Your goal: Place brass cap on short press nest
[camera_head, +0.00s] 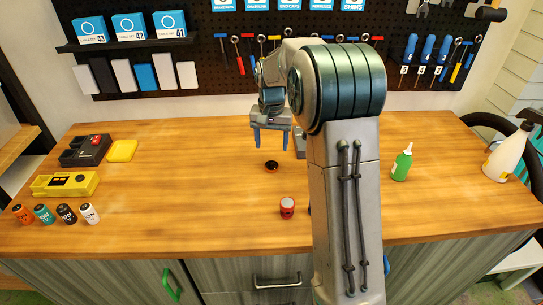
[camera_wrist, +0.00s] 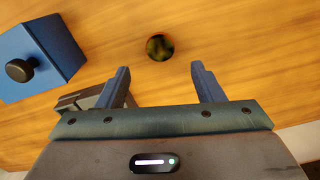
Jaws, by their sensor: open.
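A small round dark piece with an orange-brown sheen (camera_head: 271,166) lies on the bench below my gripper. It also shows in the wrist view (camera_wrist: 160,47), just beyond and between the fingertips; it may be the brass cap, but I cannot tell surely. My gripper (camera_head: 271,141) is open and empty, pointing down above the bench. Its two blue fingers show apart in the wrist view (camera_wrist: 161,70). A blue block with a black knob (camera_wrist: 52,42) stands left in the wrist view. I cannot identify the short press nest; my arm hides part of the bench.
A green bottle (camera_head: 402,164) and white spray bottle (camera_head: 507,155) stand right. The left-centre bench is clear.

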